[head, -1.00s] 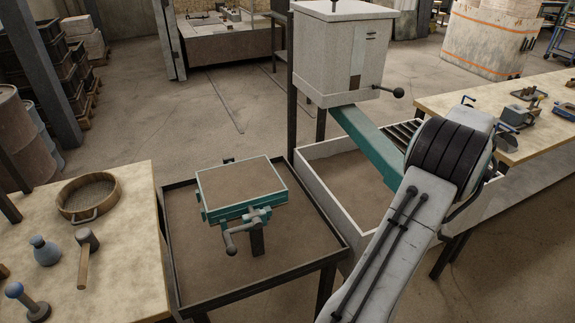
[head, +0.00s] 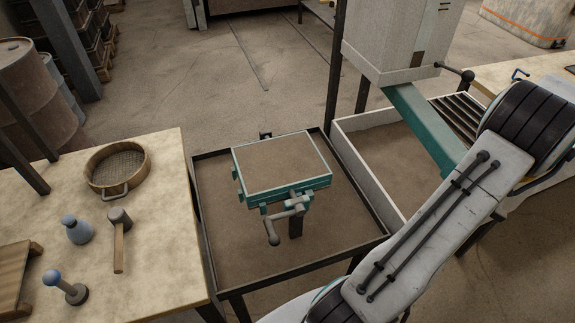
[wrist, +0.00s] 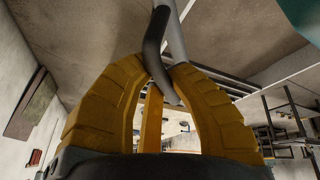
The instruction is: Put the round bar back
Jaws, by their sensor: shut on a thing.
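In the wrist view, my gripper (wrist: 160,74) has yellow ribbed fingers closed around a slim grey bar. The bar, which looks like the round bar (wrist: 177,38), runs up out of the top edge. A darker, bent, rounded piece (wrist: 154,42) lies against it between the fingertips; I cannot tell whether it is part of the bar. In the head view my gripper and the bar are out of frame; only my arm shows. A teal-framed box level with sand (head: 283,162) stands over a dark-rimmed tray, with a grey crank (head: 272,233) at its front.
The dark tray (head: 345,252) surrounds the box. A hopper (head: 400,40) with a teal chute (head: 425,125) stands behind right.

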